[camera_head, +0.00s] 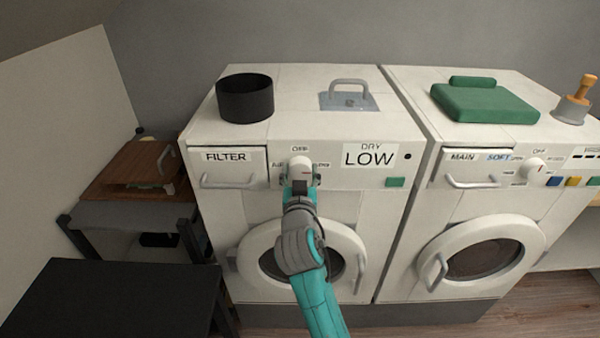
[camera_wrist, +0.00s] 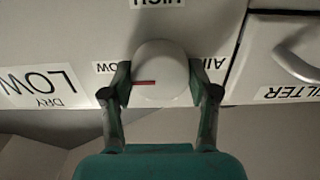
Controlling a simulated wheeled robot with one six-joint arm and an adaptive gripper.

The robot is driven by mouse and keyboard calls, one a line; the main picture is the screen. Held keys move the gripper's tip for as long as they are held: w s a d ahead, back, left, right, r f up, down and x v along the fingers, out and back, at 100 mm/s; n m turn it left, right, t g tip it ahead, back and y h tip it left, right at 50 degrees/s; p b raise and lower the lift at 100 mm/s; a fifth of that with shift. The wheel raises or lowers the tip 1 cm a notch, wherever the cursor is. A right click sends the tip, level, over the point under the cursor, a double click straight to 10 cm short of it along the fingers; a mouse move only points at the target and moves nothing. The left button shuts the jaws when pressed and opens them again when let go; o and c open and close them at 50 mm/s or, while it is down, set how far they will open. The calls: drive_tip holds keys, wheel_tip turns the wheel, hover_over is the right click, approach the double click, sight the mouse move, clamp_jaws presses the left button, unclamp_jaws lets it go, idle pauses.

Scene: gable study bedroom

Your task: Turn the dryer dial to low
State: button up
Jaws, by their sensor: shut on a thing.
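The dryer (camera_head: 330,200) is the left white machine, with a round door low on its front. Its white dial (camera_head: 299,164) is on the upper front panel, with small labels around it. My gripper (camera_head: 300,183) reaches it from below, partly hiding it. In the upside-down wrist view, my gripper (camera_wrist: 158,86) is shut on the dial (camera_wrist: 162,68), one finger on each side. The dial's red mark (camera_wrist: 144,83) points left, towards the LOW label (camera_wrist: 106,67). The AIR label (camera_wrist: 213,68) is opposite. A panel sign (camera_head: 369,156) reads DRY LOW.
A FILTER drawer (camera_head: 228,168) is left of the dial, and a green button (camera_head: 395,182) is to the right. A black pot (camera_head: 245,101) stands on top. A second machine (camera_head: 490,195) with its own dial adjoins on the right. A dark table (camera_head: 130,300) is at lower left.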

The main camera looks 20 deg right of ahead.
drive_tip(key=o, duration=1.2)
drive_tip(key=shift+c, duration=0.2)
drive_tip(key=shift+s, duration=0.1)
drive_tip(key=v, duration=1.2)
drive_tip(key=s+d+f+n+g+y, duration=0.15)
drive_tip(key=s+f+n+y, duration=0.35)
drive_tip(key=s+f, duration=1.3)
drive_tip(key=s+d+r+m, duration=0.1)
drive_tip(key=s+d, duration=0.1)
drive_tip(key=s, duration=2.2)
drive_tip(key=shift+d+g+y, duration=0.2)
drive_tip(key=shift+g+y, duration=0.1)
drive_tip(key=shift+g, duration=0.15)
